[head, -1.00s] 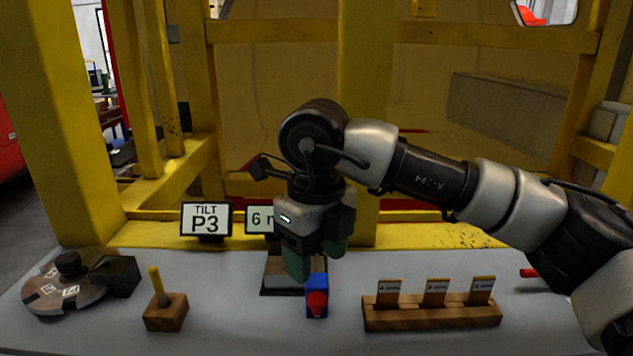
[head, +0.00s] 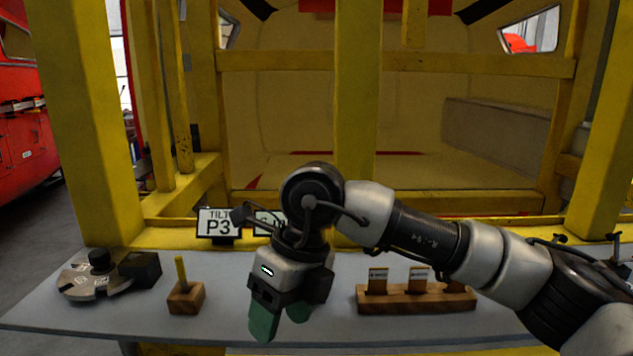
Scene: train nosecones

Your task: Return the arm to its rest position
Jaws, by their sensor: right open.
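My right arm (head: 430,235) comes in from the right and reaches over the grey bench. My right gripper (head: 279,325) points down near the front edge of the bench, with its two green fingers apart and nothing seen between them. The blue and red item seen earlier is not visible now; my gripper covers that part of the bench. My left gripper is not in view.
On the grey bench (head: 60,318) are a round dial (head: 92,280), a wooden block with a yellow peg (head: 186,297) and a wooden card rack (head: 415,298). A P3 sign (head: 218,223) stands behind. Yellow frame posts (head: 95,130) rise beyond the bench.

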